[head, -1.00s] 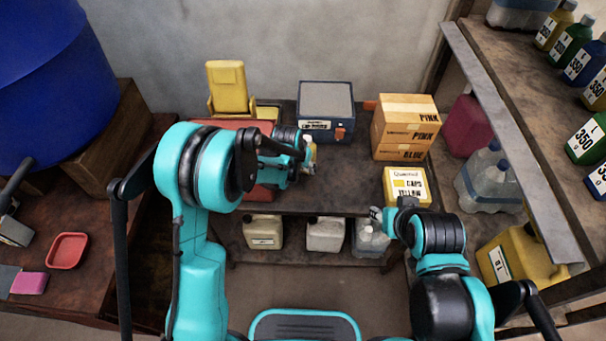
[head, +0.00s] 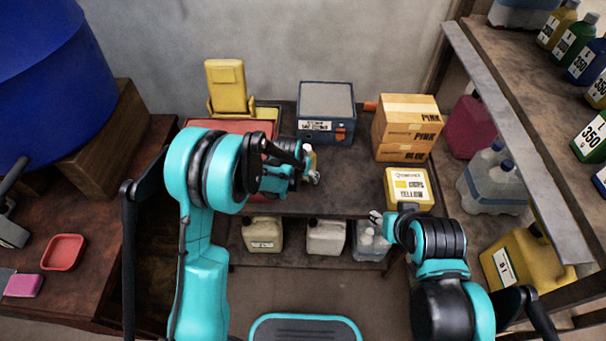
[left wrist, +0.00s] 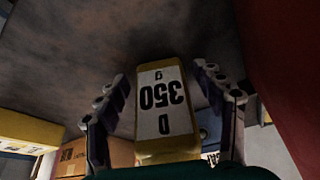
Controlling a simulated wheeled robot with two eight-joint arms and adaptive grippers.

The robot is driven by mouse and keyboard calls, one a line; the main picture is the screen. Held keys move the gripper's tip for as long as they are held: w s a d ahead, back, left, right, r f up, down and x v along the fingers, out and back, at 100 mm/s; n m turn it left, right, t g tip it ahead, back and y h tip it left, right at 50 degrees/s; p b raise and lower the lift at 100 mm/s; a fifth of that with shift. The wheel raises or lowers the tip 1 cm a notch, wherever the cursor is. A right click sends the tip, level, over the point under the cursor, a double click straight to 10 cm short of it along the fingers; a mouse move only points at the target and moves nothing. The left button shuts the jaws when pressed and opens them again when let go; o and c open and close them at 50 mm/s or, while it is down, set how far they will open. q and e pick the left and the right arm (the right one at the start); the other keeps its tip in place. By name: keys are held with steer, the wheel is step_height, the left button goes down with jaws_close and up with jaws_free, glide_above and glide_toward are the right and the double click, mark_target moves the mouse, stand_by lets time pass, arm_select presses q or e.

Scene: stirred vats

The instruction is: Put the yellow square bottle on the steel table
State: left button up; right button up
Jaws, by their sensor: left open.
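The yellow square bottle (left wrist: 160,142) shows in the left wrist view with a white label reading 350, upside down in that picture. My left gripper (left wrist: 160,88) is open, with one finger on each side of the bottle; I cannot tell whether they touch it. Which surface is the steel table is not clear. My right gripper (head: 383,216) is at that table's front edge, below a yellow-labelled box; its jaws are too small to read.
A red tray (head: 200,125) lies left of my left gripper. A blue-grey box (head: 327,125), cardboard boxes (head: 395,130) and a yellow-white box (head: 408,188) stand on the table. Jugs (head: 325,236) stand on the lower shelf. Several bottles (head: 575,65) stand on the right rack.

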arm_select(q)
steer(key=shift+r, duration=0.1)
steer(key=shift+r+p, duration=0.3)
steer(key=p+v, duration=0.4)
steer(key=v, duration=0.7)
steer(key=shift+s+r, duration=0.2)
steer(key=shift+r, duration=0.05)
